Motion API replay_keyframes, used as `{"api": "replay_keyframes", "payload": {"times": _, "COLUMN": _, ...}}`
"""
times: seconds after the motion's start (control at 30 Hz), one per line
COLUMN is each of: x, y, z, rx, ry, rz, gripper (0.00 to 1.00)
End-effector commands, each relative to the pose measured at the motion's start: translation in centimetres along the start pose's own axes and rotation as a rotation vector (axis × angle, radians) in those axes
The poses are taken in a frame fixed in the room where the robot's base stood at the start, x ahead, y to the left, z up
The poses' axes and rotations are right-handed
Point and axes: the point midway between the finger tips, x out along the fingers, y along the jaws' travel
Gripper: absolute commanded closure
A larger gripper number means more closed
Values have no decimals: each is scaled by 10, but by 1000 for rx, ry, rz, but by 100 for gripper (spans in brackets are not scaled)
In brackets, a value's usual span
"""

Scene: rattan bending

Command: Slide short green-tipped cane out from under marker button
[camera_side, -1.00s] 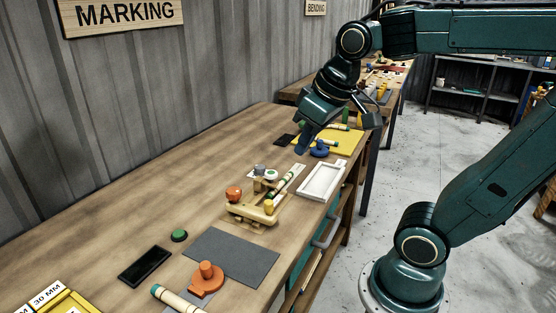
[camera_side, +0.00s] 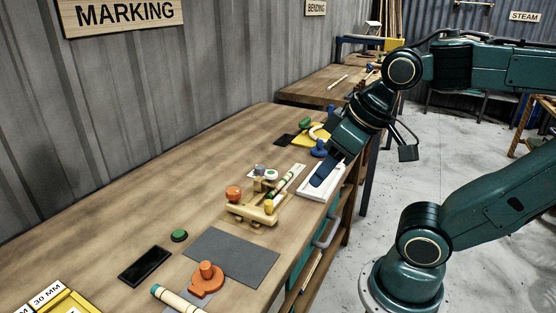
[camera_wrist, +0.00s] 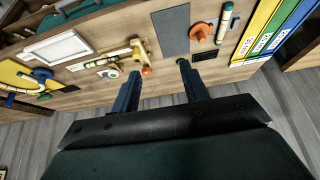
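A short green-tipped cane (camera_side: 283,183) lies along the wooden marking jig (camera_side: 244,212) in the side view, beside a round button with a green centre (camera_side: 271,174). How far the button overlaps the cane is too small to tell. The wrist view also shows the jig (camera_wrist: 140,50), with the cane (camera_wrist: 115,54) lying along it. My gripper (camera_side: 320,181) appears in front of the white tray, to the right of the jig, and touches nothing that I can see. In the wrist view its two fingers (camera_wrist: 159,69) are wide apart with nothing between them.
An orange knob (camera_side: 233,193) and a yellow peg (camera_side: 268,207) stand on the jig. The white tray (camera_side: 308,193) lies right of it. A grey mat (camera_side: 232,256), an orange clamp (camera_side: 207,280) and another cane (camera_side: 176,300) are nearer the camera.

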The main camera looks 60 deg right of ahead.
Motion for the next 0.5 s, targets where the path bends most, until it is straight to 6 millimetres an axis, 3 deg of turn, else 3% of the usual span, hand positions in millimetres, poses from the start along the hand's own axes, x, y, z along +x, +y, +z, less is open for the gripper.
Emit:
{"api": "replay_keyframes", "payload": {"times": 0.27, "x": 1, "y": 1, "z": -24, "rx": 91, "ry": -42, "rz": -5, "gripper": 55}}
{"api": "replay_keyframes", "payload": {"times": 0.5, "x": 7, "y": 7, "z": -57, "rx": 227, "ry": -99, "rz": -12, "gripper": 55}}
